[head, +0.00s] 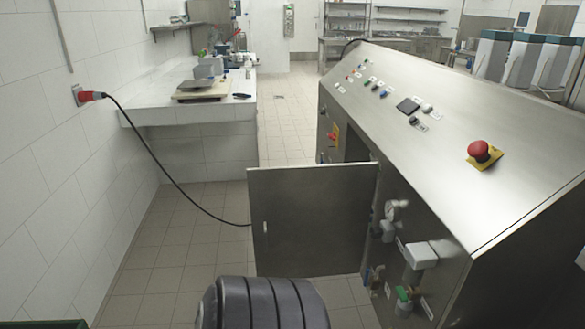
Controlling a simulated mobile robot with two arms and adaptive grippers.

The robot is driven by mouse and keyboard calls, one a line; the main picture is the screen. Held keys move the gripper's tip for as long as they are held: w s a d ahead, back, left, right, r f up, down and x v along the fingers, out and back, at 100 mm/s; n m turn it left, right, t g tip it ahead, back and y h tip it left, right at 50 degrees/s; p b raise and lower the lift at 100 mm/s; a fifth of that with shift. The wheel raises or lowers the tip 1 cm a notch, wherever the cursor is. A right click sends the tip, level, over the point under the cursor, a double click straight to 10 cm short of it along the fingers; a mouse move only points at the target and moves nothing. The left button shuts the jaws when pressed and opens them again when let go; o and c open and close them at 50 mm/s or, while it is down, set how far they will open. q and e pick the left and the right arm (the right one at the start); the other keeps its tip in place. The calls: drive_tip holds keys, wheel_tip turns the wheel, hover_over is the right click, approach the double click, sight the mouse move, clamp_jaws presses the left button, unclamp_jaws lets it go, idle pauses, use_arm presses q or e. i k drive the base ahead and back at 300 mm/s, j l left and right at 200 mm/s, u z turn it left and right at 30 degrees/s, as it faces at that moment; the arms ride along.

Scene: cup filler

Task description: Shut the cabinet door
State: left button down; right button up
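The cabinet door (312,222) is a flat metal panel that stands open. It sticks out to the left from the side of the steel cabinet (435,262), with its right edge at the cabinet. A small light handle or latch shows near its left edge. Part of a dark opening (357,143) in the cabinet side shows above and behind the door; the rest is hidden by the door. Neither of my grippers is in view.
A black cable runs from a red wall plug (89,96) down behind the door. Valves and a gauge (396,210) stick out from the cabinet side right of the door. A white counter (190,113) stands at the left wall.

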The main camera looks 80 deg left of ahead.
sight(308, 221)
drive_tip(key=u, duration=2.1)
